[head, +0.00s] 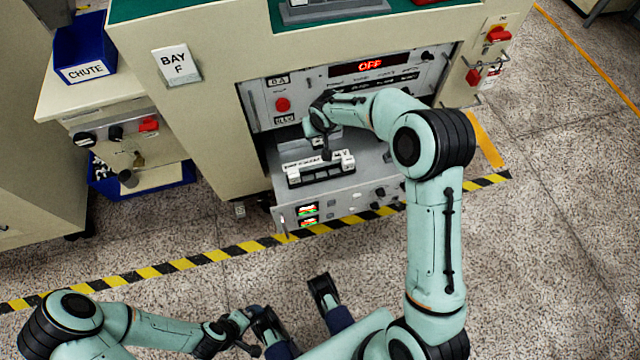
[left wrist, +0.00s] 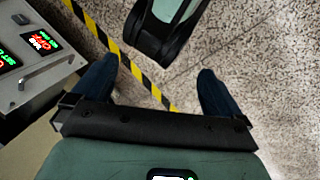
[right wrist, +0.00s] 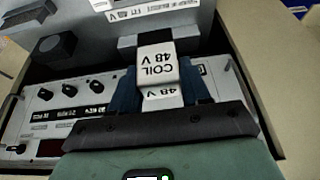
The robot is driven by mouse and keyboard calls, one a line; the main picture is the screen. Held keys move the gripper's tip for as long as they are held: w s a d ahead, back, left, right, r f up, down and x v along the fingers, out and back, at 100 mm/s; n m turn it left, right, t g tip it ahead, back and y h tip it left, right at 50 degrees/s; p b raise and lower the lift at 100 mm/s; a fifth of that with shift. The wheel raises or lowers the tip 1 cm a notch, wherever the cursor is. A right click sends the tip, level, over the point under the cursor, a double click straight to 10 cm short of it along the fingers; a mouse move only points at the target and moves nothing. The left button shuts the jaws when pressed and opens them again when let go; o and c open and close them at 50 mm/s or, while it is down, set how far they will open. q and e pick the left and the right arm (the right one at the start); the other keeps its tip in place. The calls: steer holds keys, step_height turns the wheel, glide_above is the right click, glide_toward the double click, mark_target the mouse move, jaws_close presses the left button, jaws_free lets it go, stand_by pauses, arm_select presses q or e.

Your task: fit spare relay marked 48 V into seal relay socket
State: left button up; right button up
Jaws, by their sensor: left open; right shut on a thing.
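A white relay (right wrist: 158,68) marked "COIL 48 V" shows upside down in the right wrist view. My right gripper (head: 325,145) is shut on it, with blue fingers at its two sides. The gripper reaches in over the rear of the pulled-out drawer (head: 345,200). A grey-and-black block lies just beyond the relay; I cannot tell whether the relay is seated in a socket. A white-and-black unit (head: 318,168) stands nearer the drawer front. No socket label is legible. My left gripper (head: 308,325) is open and empty, over the floor in front of the drawer.
A panel with a red "OFF" display (head: 370,66) and a red button (head: 283,105) is above the drawer. The cabinet carries a "BAY F" sign (head: 176,64). A blue "CHUTE" bin (head: 85,55) stands left. Striped tape (head: 190,262) crosses the otherwise clear floor.

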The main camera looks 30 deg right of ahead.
steer(key=f, duration=0.1)
steer(key=w+d+f+b, duration=0.1)
steer(key=f, duration=0.1)
steer(key=shift+w+d+f+b, duration=0.15)
steer(key=shift+d+f+b, duration=0.2)
steer(key=shift+b, duration=0.05)
step_height(320, 180, down, 19)
steer(key=b, duration=0.4)
steer(key=shift+f, duration=0.2)
arm_select(q)
steer(key=w+a+f+t+y, duration=0.1)
steer(key=w+a+f+t, duration=0.1)
steer(key=w+f, duration=0.4)
steer(key=shift+w+a+f+n, duration=0.25)
steer(key=shift+a+f+n, duration=0.05)
steer(key=shift+a+f, duration=0.6)
arm_select(e)
steer(key=shift+r, duration=0.1)
arm_select(q)
steer(key=shift+f, duration=0.1)
arm_select(e)
steer(key=shift+f, duration=0.2)
steer(key=o, duration=1.1)
steer(key=shift+c, duration=0.2)
arm_select(q)
steer(key=shift+s+f, duration=0.2)
steer(key=shift+s, duration=0.05)
